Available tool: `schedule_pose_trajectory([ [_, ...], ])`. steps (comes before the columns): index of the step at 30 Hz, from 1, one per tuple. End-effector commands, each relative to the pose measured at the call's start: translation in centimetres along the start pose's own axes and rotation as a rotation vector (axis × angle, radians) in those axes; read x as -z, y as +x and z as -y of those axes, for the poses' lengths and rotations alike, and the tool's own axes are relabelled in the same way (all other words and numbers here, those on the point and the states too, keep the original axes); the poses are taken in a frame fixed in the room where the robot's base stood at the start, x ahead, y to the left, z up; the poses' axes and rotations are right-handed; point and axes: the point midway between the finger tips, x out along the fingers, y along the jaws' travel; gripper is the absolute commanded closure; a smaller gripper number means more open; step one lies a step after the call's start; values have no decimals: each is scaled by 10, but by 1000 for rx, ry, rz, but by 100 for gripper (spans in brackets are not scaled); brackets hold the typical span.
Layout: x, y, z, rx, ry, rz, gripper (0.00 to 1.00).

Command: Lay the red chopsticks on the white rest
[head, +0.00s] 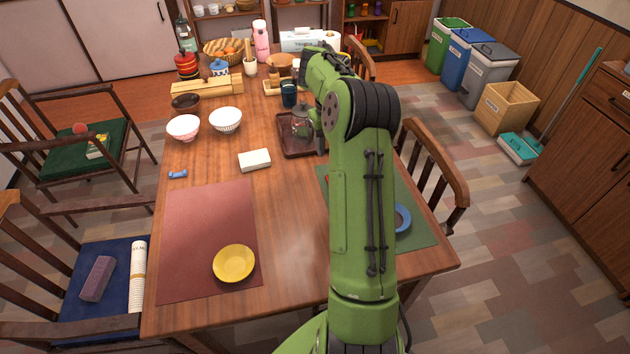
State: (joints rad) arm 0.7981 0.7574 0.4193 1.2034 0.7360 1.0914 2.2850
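A small red sliver (328,181) shows on the green mat (321,170) at the left edge of my arm. It may be part of the red chopsticks, but my arm hides the rest. I cannot make out a white rest; it may be behind my arm. A small blue piece (177,174) lies on the table at the left, above the red-brown mat. My arm rises through the middle of the view and bends over the table. My gripper is beside the brown tray, mostly hidden behind my arm, and its fingers cannot be made out.
The brown tray (291,149) holds a glass teapot (300,122). A pale block (254,160), two bowls and a dark cup stand nearby. A yellow plate (234,263) lies on the red-brown mat (190,235). A blue ring (403,218) lies right of my arm. Chairs flank the table.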

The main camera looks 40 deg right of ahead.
Motion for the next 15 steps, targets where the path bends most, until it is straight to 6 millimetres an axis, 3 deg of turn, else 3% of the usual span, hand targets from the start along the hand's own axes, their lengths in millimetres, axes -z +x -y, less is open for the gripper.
schedule_pose_trajectory([
  [1,1,-24,-20,34,-171,23,56],
  [5,26,-88,-79,151,-796,61,56],
  [9,84,-140,-138,286,-1507,77,56],
  [12,139,-160,-172,390,-2014,86,56],
  [15,198,-163,-196,507,-2504,106,56],
])
